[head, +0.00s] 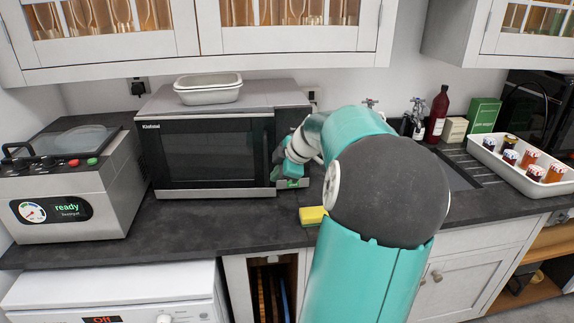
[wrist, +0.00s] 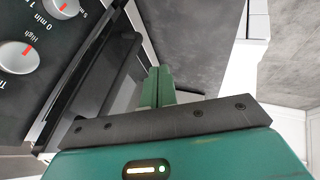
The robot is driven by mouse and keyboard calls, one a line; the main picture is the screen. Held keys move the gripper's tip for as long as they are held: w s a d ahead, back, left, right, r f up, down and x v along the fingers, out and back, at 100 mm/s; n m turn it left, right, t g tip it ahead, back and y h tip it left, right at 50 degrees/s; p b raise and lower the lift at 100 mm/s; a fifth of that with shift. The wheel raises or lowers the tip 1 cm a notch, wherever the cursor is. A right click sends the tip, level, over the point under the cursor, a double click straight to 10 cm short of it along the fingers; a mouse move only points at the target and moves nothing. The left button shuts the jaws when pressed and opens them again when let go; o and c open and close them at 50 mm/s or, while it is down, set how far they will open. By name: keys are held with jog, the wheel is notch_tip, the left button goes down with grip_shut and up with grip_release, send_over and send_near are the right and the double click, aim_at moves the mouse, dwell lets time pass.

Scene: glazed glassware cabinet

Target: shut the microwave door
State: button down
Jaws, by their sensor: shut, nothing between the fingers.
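The microwave (head: 225,98) stands on the dark counter with its black-glass door (head: 208,155) facing me. The door is close to the body, but its right edge appears to stand a little proud of the control panel, so it looks slightly ajar. My gripper (head: 279,155) is at the door's handle side, in front of the panel. In the wrist view my green fingers (wrist: 157,86) are together and empty, beside the dark door handle (wrist: 112,72). Contact with the door cannot be told. The panel's knobs (wrist: 62,8) show at upper left; my arm hides part of the panel in the head view.
A white dish (head: 208,92) sits on the microwave. A grey appliance (head: 75,190) stands to its left. A yellow sponge (head: 312,215) lies near the counter's front edge. A tray of jars (head: 540,187) is at right. The counter before the door is clear.

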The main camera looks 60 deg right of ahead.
jog(key=w+d, duration=0.1)
jog(key=w+d+f, duration=0.2)
jog(key=w, duration=0.1)
jog(key=shift+w, duration=0.1)
jog(key=shift+d, duration=0.1)
dwell(0.3)
